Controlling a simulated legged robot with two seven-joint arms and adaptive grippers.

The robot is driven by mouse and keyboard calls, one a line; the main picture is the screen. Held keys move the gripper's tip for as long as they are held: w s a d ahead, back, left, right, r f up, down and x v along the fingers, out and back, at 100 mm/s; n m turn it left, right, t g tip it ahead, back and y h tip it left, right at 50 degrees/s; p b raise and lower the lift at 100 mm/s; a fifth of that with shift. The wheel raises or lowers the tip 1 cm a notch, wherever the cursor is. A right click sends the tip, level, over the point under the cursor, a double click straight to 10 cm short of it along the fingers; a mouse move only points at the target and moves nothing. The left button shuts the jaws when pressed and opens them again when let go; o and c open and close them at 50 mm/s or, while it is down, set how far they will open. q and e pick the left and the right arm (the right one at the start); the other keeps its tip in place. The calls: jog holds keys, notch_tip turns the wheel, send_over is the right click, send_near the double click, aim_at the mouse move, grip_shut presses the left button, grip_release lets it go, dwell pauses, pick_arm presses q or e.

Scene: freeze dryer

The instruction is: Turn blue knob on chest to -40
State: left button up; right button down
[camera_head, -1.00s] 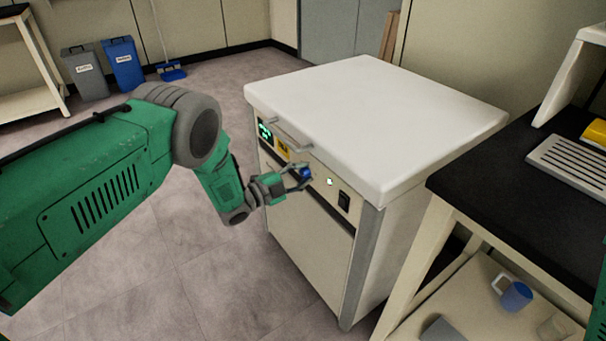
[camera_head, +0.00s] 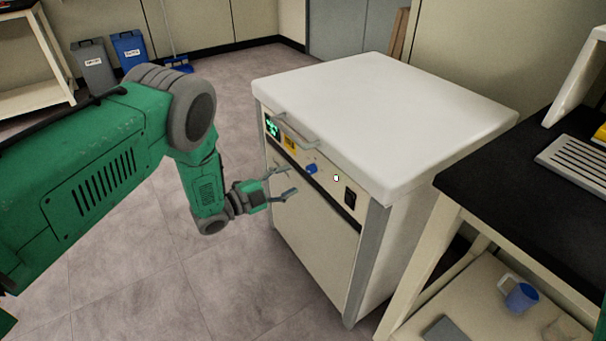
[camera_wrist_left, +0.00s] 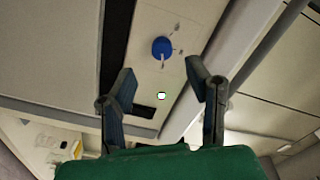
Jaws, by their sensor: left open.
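The chest (camera_head: 385,110) is a white-lidded, beige cabinet in the middle of the head view. Its blue knob (camera_head: 311,168) sits on the front panel, right of a yellow label and a green lit display (camera_head: 272,127). My left gripper (camera_head: 292,181) is open and empty, in front of the panel and apart from the knob. In the left wrist view the knob (camera_wrist_left: 162,47) lies beyond the open fingers (camera_wrist_left: 160,85), with a pale pointer on it. The scale values are too small to read. My right gripper is not in view.
A handle (camera_head: 295,132) runs along the lid's front edge above the panel. A black switch (camera_head: 350,198) and a small white round light (camera_head: 336,178) are right of the knob. A black-topped bench (camera_head: 520,210) stands close on the right.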

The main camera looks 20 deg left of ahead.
pick_arm(q)
jog(key=shift+v, duration=2.4)
